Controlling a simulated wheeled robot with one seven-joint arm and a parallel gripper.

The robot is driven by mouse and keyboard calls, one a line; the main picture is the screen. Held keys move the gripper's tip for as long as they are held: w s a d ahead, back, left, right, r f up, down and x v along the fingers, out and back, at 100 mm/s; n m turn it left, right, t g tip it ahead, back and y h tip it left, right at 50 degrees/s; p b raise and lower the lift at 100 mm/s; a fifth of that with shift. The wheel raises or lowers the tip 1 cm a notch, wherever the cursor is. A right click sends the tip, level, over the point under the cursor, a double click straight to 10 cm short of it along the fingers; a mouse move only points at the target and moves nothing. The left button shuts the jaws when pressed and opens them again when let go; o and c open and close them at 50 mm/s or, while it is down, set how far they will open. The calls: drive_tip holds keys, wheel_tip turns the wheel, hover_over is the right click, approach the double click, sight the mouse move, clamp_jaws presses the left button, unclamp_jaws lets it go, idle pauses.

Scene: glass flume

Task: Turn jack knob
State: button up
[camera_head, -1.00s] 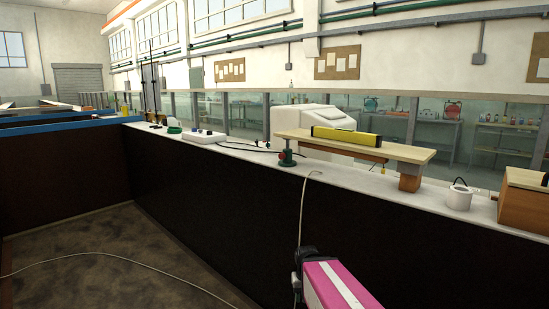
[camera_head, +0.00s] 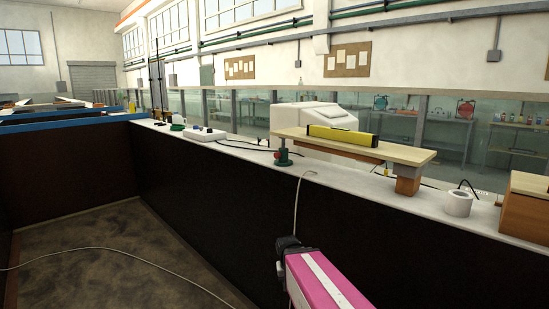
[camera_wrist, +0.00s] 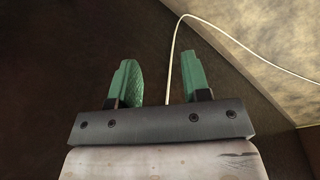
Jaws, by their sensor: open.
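The jack (camera_head: 283,158) is a small dark green stand with a red knob (camera_head: 281,151) on its side. It stands on the white ledge under the left end of a wooden board (camera_head: 405,152). My gripper (camera_wrist: 158,80) is open and empty in the wrist view, with two green fingers apart over dark wall and floor. In the head view my pink and white arm (camera_head: 322,285) is low at the front, below the ledge and well apart from the jack. The gripper's fingers are not clear in that view.
A yellow level (camera_head: 340,135) lies on the board, whose right end rests on a wooden block (camera_head: 408,181). A white cup (camera_head: 459,203) and wooden box (camera_head: 523,208) stand to the right. A power strip (camera_head: 205,135) is to the left. A pale cable (camera_head: 297,205) hangs over the dark wall.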

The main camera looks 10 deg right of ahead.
drive_tip(key=w+r+m+t+h, duration=0.2)
drive_tip(key=w+r+m+h, duration=0.25)
drive_tip(key=w+r, duration=0.5)
drive_tip(key=m+t+h, duration=0.8)
drive_tip(key=m+h, duration=0.1)
drive_tip(key=m, duration=0.4)
approach(276, 156)
drive_tip(key=x, duration=0.9)
drive_tip(key=shift+w+d+r, duration=0.1)
drive_tip(key=shift+w+d, duration=0.05)
drive_tip(key=shift+w, duration=0.05)
drive_tip(key=shift+c, duration=0.3)
drive_tip(key=c, duration=0.6)
